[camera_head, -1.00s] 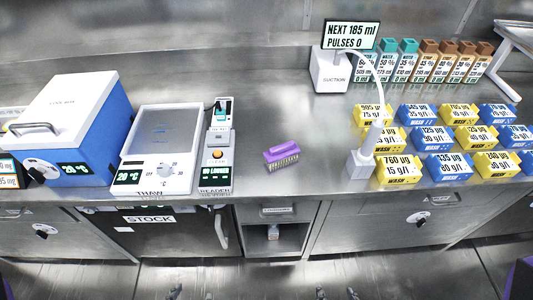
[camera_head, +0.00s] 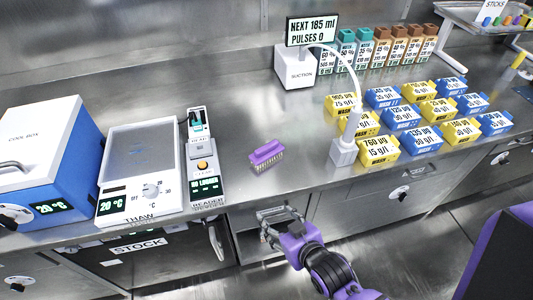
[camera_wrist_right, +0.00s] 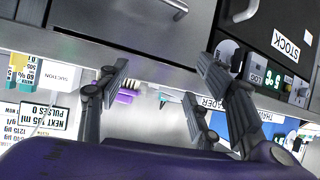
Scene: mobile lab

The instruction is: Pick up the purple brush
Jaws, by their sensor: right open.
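The purple brush (camera_head: 267,153) lies on the steel counter, bristles down, between the reader and the suction nozzle. It also shows in the right wrist view (camera_wrist_right: 126,94), between my fingers and partly behind the left one. My right gripper (camera_head: 277,218) is open and empty, in front of the counter edge and below the brush, apart from it. In the right wrist view its fingers (camera_wrist_right: 160,95) are spread wide. My left gripper is in no view.
The reader (camera_head: 203,160), thaw plate (camera_head: 138,160) and cool box (camera_head: 45,150) stand left of the brush. The suction nozzle (camera_head: 344,150) and several yellow and blue wash boxes (camera_head: 404,143) stand right. The counter's front edge (camera_head: 270,197) lies between gripper and brush. Bare counter surrounds the brush.

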